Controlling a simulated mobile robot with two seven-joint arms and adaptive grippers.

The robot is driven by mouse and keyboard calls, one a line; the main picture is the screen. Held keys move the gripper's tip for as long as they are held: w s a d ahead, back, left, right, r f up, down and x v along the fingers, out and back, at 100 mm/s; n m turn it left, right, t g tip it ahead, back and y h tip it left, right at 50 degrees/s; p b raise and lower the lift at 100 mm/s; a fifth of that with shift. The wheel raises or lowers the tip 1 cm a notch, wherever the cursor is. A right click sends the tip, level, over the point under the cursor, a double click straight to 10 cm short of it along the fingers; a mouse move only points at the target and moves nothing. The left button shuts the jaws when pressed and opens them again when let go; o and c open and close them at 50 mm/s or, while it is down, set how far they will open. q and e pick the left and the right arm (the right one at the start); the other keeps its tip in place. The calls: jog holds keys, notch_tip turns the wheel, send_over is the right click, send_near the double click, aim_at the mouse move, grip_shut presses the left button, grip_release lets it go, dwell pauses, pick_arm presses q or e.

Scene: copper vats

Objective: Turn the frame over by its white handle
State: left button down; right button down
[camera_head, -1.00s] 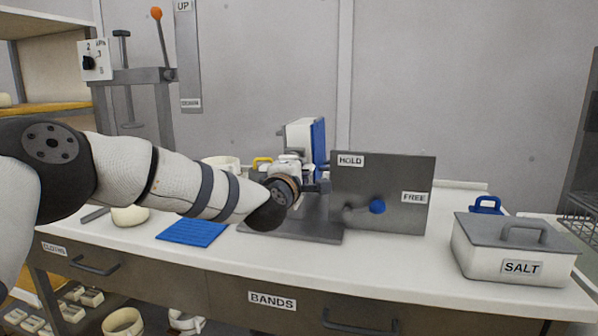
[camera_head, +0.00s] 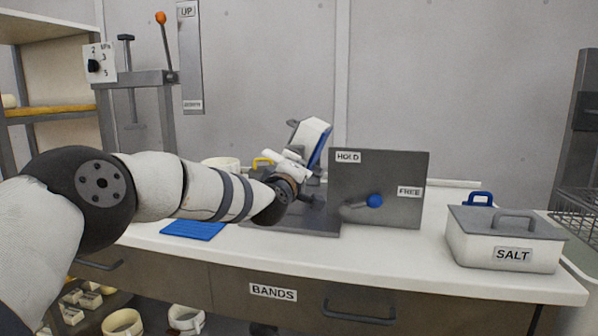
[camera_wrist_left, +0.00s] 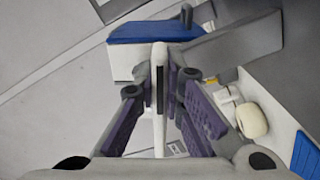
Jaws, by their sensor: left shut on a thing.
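The frame (camera_head: 314,135), white with a blue face, is tilted above the grey stand (camera_head: 310,220) in the head view. Its white and blue end also shows at the top of the left wrist view (camera_wrist_left: 155,32). My left gripper (camera_head: 297,165) is at the near side of the frame, partly hidden by its own wrist. In the left wrist view its purple-padded fingers (camera_wrist_left: 160,95) are closed on the white handle (camera_wrist_left: 160,130), which runs between them. My right gripper is in neither view.
A grey plate (camera_head: 385,175) marked HOLD and FREE, with a blue-knobbed lever (camera_head: 374,201), stands just right of the frame. A SALT box (camera_head: 500,245) sits at the right. A blue mat (camera_head: 193,230) lies on the counter at the left.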

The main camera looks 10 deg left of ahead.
pick_arm(q)
jog(key=shift+a+f+m, duration=0.1)
jog(key=shift+f+m, duration=0.1)
jog(key=shift+m, duration=0.6)
jog(key=shift+a+f+m+p, duration=0.2)
jog(key=shift+a+m, duration=0.2)
jog(key=shift+m, duration=1.4)
jog(key=shift+a+f+m+p, duration=0.2)
jog(key=shift+a+m, duration=0.25)
jog(key=shift+m, duration=1.35)
jog(key=shift+a+f+m+p, duration=0.15)
jog(key=shift+a+f+m, duration=0.2)
jog(key=shift+m, duration=1.45)
jog(key=shift+a+r+m, duration=0.1)
jog(key=shift+a+m, duration=0.05)
jog(key=shift+m, duration=0.25)
jog(key=c, duration=1.7)
grip_release()
